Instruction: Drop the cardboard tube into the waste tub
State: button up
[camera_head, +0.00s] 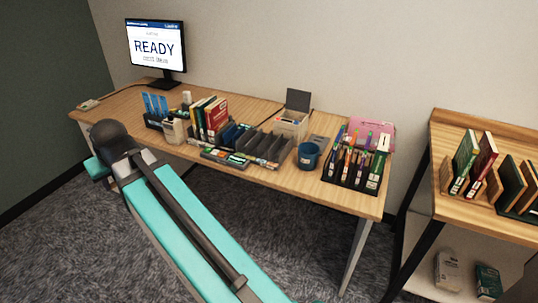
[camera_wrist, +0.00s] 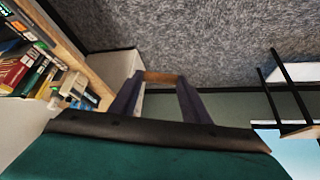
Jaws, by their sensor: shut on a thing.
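In the wrist view my gripper (camera_wrist: 158,88) has its two dark fingers closed on a short brown piece, which looks like the cardboard tube (camera_wrist: 160,77). The tube spans the gap between the fingertips, with carpet and wall beyond it. In the head view my arm reaches to the left end of the desk, and the gripper and tube are hidden there. A round blue tub (camera_head: 308,157), which looks like the waste tub, stands upright near the desk's front edge, right of the grey dividers. My gripper is far to its left. The tub's inside is barely visible.
The desk (camera_head: 262,178) carries a monitor (camera_head: 156,46), upright books (camera_head: 211,113), grey dividers (camera_head: 263,147), a box with a raised lid (camera_head: 291,124) and a black pen rack (camera_head: 350,181). These crowd the tub on both sides. A shelf unit (camera_head: 442,180) stands right.

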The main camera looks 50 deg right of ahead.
jog(key=shift+w+d, duration=0.15)
jog(key=shift+d, duration=0.25)
jog(key=s+d+f+m+h+p, duration=0.1)
jog(key=d, duration=1.7)
jog(key=s+d+f+m+p, duration=0.1)
jog(key=d+f+m+p, duration=0.1)
jog(key=d, duration=1.7)
jog(key=s+d+f+m, duration=0.1)
jog(key=s+d, duration=0.6)
jog(key=d, duration=0.3)
jog(key=s+d+f+h+p, duration=0.1)
jog(key=s+d, duration=0.6)
jog(key=d, duration=0.3)
jog(key=s+d+f+m+h, duration=0.1)
jog(key=s+d, duration=0.7)
jog(key=d, duration=0.3)
jog(key=shift+m+g+p, duration=0.3)
jog(key=shift+g, duration=0.1)
jog(key=shift+f, duration=0.15)
